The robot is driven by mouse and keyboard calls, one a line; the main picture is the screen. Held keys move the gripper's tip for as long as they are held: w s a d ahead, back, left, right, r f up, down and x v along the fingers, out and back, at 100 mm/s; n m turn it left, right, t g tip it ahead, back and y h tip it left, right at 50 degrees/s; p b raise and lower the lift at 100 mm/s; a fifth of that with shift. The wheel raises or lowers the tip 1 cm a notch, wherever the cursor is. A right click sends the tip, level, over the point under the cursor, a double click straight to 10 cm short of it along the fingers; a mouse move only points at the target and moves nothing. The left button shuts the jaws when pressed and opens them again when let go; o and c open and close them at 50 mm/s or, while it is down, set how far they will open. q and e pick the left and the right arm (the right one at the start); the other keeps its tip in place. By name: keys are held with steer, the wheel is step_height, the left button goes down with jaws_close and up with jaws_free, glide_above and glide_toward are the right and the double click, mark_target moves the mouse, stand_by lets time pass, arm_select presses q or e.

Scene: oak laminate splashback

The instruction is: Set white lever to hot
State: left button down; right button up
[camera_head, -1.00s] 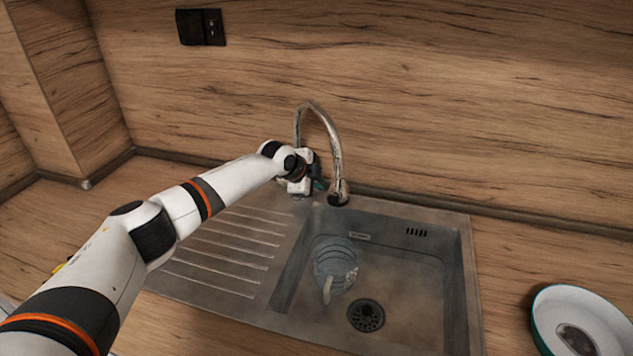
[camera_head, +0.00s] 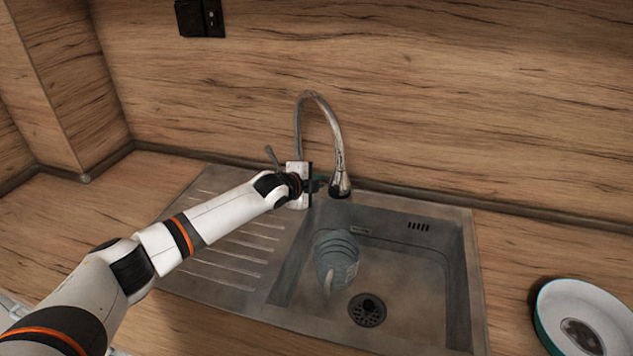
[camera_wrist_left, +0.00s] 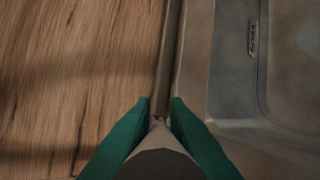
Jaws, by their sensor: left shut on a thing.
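The chrome faucet (camera_head: 338,142) arches at the back of the sink. No clearly white lever shows. My left gripper (camera_head: 318,185) is at the faucet's base, its fingers pointing right toward the spout's end. In the left wrist view, the green fingers (camera_wrist_left: 160,108) are close together with a grey, tapering shape (camera_wrist_left: 157,158) between them. The gripper is shut on a part of the faucet; which part I cannot tell. My right gripper is not in view.
The steel sink (camera_head: 470,300) holds a grey-blue ribbed jug (camera_head: 336,258) beside the drain (camera_head: 367,309). A white plate with a green rim (camera_head: 560,300) is at the right. A black socket (camera_head: 200,18) is on the wood splashback. The ribbed drainer (camera_head: 215,265) is clear.

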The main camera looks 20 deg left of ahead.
arm_select(q)
steer(key=shift+s+f+m+t+h+b, duration=0.15)
steer(key=shift+f+t+b, duration=0.2)
steer(key=shift+t+b, duration=0.45)
steer(key=shift+s+f+m+t+h+b, duration=0.15)
steer(key=shift+f+t+b, duration=0.25)
steer(key=shift+b, duration=0.55)
steer(key=shift+r, duration=0.1)
steer(key=c, duration=1.4)
jaws_free()
steer(key=v, duration=1.2)
steer(key=shift+d+b, duration=0.1)
steer(key=shift+b, duration=0.25)
